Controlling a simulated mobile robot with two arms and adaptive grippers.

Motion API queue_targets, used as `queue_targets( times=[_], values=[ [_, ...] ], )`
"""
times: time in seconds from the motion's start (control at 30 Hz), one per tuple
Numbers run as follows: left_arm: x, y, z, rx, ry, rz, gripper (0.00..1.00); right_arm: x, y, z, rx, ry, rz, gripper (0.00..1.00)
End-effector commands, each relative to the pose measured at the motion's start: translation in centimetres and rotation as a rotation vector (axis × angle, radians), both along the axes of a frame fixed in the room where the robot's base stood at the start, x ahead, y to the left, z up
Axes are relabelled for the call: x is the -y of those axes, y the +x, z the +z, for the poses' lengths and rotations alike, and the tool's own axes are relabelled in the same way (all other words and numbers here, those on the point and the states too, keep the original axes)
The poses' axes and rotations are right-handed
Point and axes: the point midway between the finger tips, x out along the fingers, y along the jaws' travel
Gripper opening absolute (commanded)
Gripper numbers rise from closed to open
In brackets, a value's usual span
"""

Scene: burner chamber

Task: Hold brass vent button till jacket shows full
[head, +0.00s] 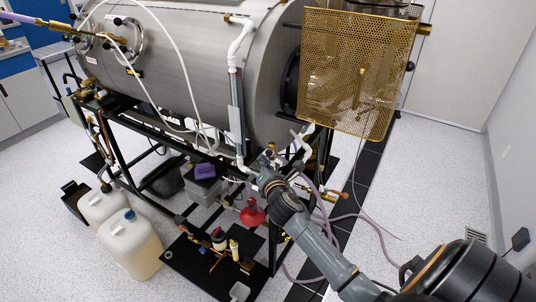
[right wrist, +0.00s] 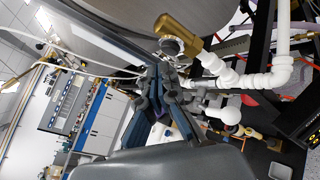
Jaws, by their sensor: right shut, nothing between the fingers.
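The steel burner chamber, likely the jacketed vessel (head: 200,60), lies horizontally on a black frame. A vertical tube with white fittings (head: 236,112) runs down its side; I cannot read a fill level in it. My right gripper (head: 266,164) is shut and empty, low under the chamber beside the white piping. In the right wrist view the dark fingers (right wrist: 165,80) point toward a brass cylinder (right wrist: 180,32) on a white pipe. Whether this is the vent button, and whether the fingers touch anything, I cannot tell. My left gripper is out of view.
A perforated brass guard (head: 345,70) hangs at the chamber's right end. White jugs (head: 130,243) stand on the floor at left.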

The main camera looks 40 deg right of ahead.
Motion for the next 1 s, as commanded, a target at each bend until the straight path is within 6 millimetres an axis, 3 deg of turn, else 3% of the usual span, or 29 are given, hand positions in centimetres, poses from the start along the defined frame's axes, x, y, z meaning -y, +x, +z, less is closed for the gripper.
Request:
queue_targets(
  times=[1.0],
  values=[
    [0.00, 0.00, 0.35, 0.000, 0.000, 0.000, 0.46, 0.76, 0.32, 0.03, 0.001, 0.000, 0.001, 0.00]
  ],
)
